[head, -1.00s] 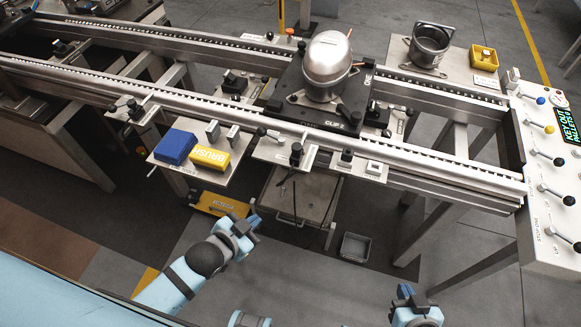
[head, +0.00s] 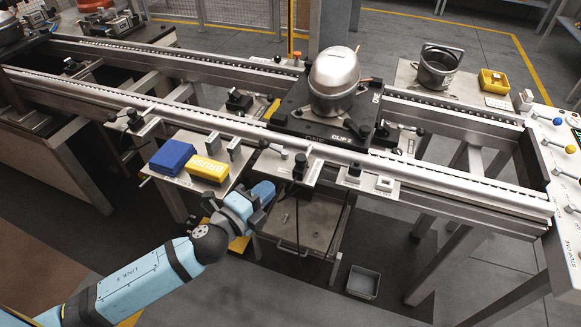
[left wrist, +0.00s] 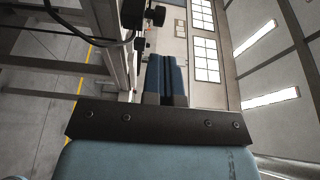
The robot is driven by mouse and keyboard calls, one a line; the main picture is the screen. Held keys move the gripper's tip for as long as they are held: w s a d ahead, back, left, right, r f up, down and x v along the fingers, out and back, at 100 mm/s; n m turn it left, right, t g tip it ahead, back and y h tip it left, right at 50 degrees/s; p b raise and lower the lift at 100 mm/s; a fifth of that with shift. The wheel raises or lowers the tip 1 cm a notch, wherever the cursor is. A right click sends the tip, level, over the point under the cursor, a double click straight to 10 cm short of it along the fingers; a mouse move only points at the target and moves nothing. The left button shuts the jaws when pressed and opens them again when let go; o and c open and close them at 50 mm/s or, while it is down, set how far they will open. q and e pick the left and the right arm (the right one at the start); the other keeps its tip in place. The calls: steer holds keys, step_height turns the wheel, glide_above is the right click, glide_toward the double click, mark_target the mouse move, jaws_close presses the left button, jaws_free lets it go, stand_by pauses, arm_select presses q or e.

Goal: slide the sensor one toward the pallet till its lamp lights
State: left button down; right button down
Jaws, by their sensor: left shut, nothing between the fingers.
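The pallet (head: 292,122) is a dark plate on the conveyor and carries a silver compressor (head: 334,80). In front of it, a bracket on the near rail carries a dark sensor-like block with a knob (head: 300,165); I cannot read which one is sensor one, and no lit lamp can be made out. My left gripper (head: 264,192) is below and left of that bracket, in front of the rail, apart from it. Its fingers are together and empty, as the left wrist view (left wrist: 166,75) shows. Dark round parts (left wrist: 133,14) show above it there. My right gripper is out of view.
A shelf left of the bracket holds a blue block (head: 172,157) and a yellow brush block (head: 208,169). Another similar bracket (head: 133,118) is farther left. A grey bin (head: 363,282) is on the floor.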

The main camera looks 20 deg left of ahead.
mark_target(296, 162)
arm_select(q)
steer(key=x, duration=0.7)
steer(key=shift+w, duration=0.3)
steer(key=shift+w+d+f, duration=0.1)
steer(key=shift+w+d, duration=0.2)
steer(key=shift+w, duration=0.3)
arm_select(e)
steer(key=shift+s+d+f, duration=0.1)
arm_select(q)
steer(key=shift+w+d+p, duration=0.1)
steer(key=shift+w+p, duration=0.3)
steer(key=shift+w, duration=0.3)
steer(key=shift+s, duration=0.1)
